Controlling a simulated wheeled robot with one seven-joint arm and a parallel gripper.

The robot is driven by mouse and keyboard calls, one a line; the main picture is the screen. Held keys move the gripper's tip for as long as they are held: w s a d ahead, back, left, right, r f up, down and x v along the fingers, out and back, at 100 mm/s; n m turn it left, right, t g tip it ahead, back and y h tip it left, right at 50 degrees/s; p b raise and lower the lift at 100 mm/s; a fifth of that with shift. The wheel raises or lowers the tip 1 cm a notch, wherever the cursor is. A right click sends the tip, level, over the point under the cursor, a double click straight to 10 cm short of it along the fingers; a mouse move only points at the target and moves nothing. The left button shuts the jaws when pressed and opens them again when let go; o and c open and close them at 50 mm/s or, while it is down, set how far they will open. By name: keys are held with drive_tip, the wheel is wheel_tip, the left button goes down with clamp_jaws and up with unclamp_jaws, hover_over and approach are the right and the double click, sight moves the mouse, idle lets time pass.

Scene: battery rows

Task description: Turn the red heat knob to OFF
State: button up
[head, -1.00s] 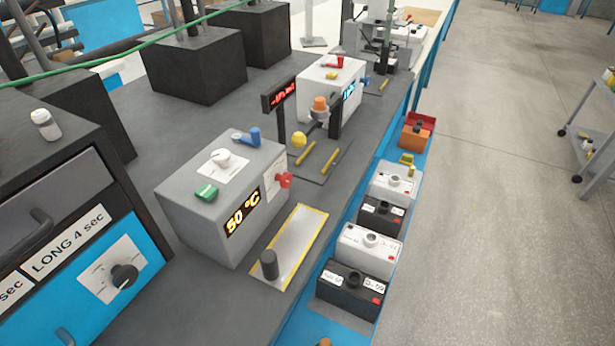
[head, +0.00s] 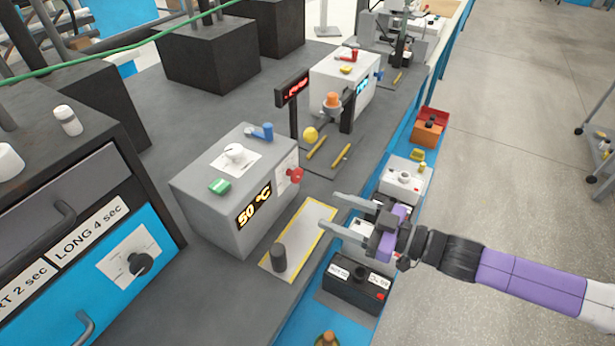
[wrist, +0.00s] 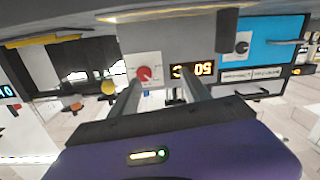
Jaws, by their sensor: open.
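The red heat knob (head: 294,174) sits on a white label plate on the right-hand face of the grey box (head: 205,197), beside a display (head: 254,206) reading 50 °C. In the wrist view the picture is upside down, and the red knob (wrist: 145,73) shows on its white dial plate just beyond one finger. The dial lettering is too small to read. My gripper (head: 321,210) is open and empty, its two fingers reaching toward the box from the right. It is apart from the knob; its fingers also show in the wrist view (wrist: 163,88).
A yellow-edged plate (head: 303,238) with a dark cylinder (head: 279,257) lies in front of the box. Batteries, including a black one (head: 355,285), line the blue bench edge below my gripper. A blue lever (head: 262,132) and green button (head: 219,186) are on the box top.

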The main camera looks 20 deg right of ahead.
sight(300, 178)
drive_tip(key=shift+m+t, duration=0.4)
drive_tip(key=shift+m, duration=0.5)
drive_tip(key=shift+w+a+r+p, duration=0.25)
drive_tip(key=shift+w+a, duration=0.2)
drive_tip(key=shift+w, duration=1.2)
drive_tip(key=shift+w+a+r+p, duration=0.1)
drive_tip(key=shift+w+a+r, duration=0.3)
drive_tip(key=shift+w, duration=1.25)
drive_tip(key=shift+w+a+r+p, duration=0.15)
drive_tip(key=shift+w+a, duration=0.4)
drive_tip(key=shift+w, duration=1.1)
drive_tip(key=shift+c, duration=0.2)
clamp_jaws()
